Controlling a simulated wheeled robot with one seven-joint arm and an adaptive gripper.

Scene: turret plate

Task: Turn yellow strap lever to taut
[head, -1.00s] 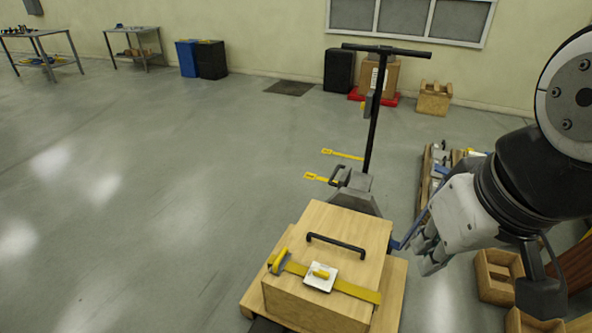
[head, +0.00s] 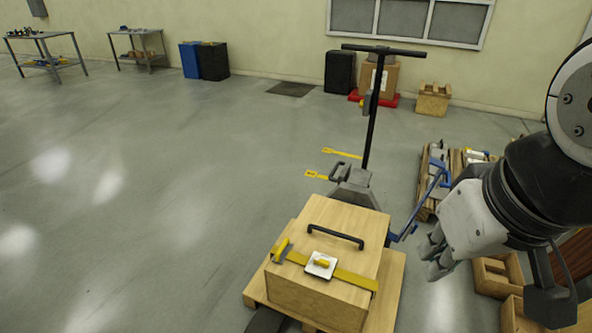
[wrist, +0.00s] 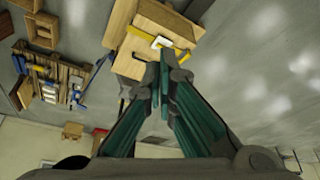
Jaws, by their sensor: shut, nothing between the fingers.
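A wooden box (head: 318,292) with a black top handle (head: 335,236) has a yellow strap (head: 356,278) across it. A white plate (head: 312,268) with a small yellow lever (head: 321,263) sits on the strap. A second yellow handle (head: 281,249) on a grey buckle is at the strap's left end. I cannot tell which is the strap lever. My gripper (head: 433,259) is shut and empty, right of the box and apart from it. In the wrist view my gripper (wrist: 164,76) overlaps the box's image, with the white plate (wrist: 161,42) beyond the fingertips.
The box stands on a wooden pallet (head: 388,295) by a pallet jack with an upright black handle (head: 372,125). Wooden crates (head: 497,275) and a loaded pallet (head: 427,190) are at right. The floor at left is clear.

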